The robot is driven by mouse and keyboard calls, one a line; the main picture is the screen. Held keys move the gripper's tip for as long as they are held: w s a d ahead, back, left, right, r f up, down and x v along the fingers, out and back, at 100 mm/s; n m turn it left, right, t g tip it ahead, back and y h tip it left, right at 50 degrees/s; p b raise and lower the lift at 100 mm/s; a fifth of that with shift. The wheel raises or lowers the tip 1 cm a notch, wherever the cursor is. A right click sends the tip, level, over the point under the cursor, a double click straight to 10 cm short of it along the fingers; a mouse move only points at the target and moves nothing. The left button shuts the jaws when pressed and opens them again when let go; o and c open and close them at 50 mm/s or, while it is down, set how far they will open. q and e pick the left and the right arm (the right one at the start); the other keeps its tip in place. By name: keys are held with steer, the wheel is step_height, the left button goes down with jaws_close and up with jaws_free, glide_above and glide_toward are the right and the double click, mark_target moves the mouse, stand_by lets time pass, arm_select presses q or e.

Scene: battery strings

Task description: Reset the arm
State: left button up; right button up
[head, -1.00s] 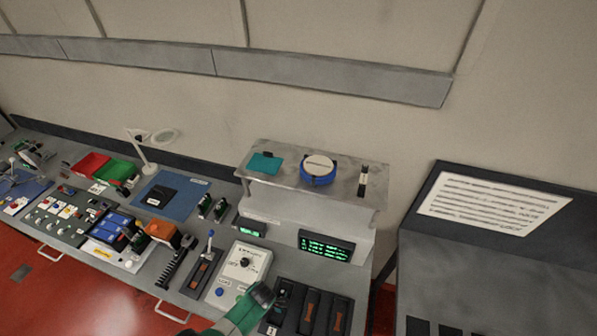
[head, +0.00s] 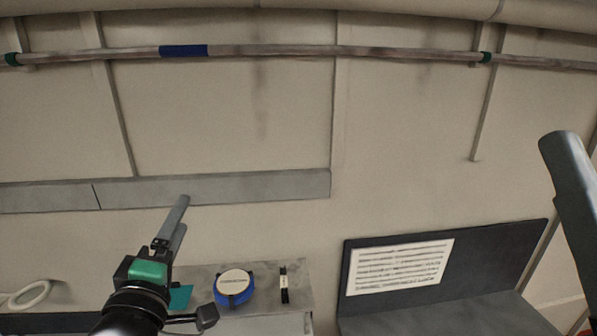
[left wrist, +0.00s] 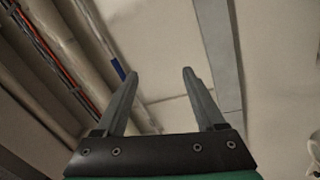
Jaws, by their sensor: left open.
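My left gripper (head: 181,212) is raised in front of the back wall, above the metal shelf, with its fingers pointing up. It is open and empty; in the left wrist view its two fingers (left wrist: 160,73) stand apart with only wall and pipes beyond them. It touches nothing that I can see. My right gripper does not show; a dark grey part at the right edge of the head view may belong to my right arm, but I cannot tell.
The metal shelf (head: 265,270) carries a blue round device (head: 234,285), a small black-and-white item (head: 284,284) and a teal pad (head: 181,297). A dark panel with a printed sheet (head: 399,267) stands to the right. A pipe (head: 300,51) crosses the wall high up.

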arm_select(q)
steer(key=s+d+r+m+t+h, duration=0.1)
steer(key=s+r+m+t+h, duration=0.2)
steer(key=s+r+m+t, duration=0.4)
steer(key=s+r+m, duration=0.8)
steer(key=s+r, duration=0.2)
steer(key=s, duration=0.3)
steer(key=shift+s+d+r+m, duration=0.3)
steer(key=shift+d+r+m, duration=0.05)
steer(key=shift+d+m, duration=0.05)
